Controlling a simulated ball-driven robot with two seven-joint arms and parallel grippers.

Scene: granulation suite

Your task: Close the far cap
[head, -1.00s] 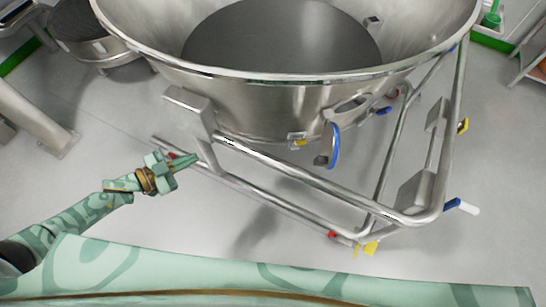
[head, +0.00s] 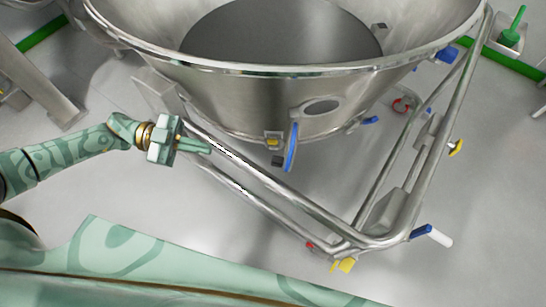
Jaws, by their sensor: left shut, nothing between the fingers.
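A large steel bowl (head: 230,95) on a tubular frame fills the upper middle of the head view. Its near side has an oval opening (head: 322,107). Left of this opening are a blue lever (head: 291,148) and a yellow latch (head: 273,141). I cannot tell for certain which part is the far cap, or its state. My left gripper (head: 207,148) is shut and empty. It is left of the latch and lever, at the frame's near upper rail (head: 262,175); I cannot tell whether it touches the rail. My right gripper is not in view.
The frame's near corner (head: 380,240) juts toward me, with a yellow part (head: 343,265) below. A blue-and-white handle (head: 432,235) sticks out at its right. A green brush (head: 513,30) stands at the far right. Grey floor (head: 490,190) is clear on the right.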

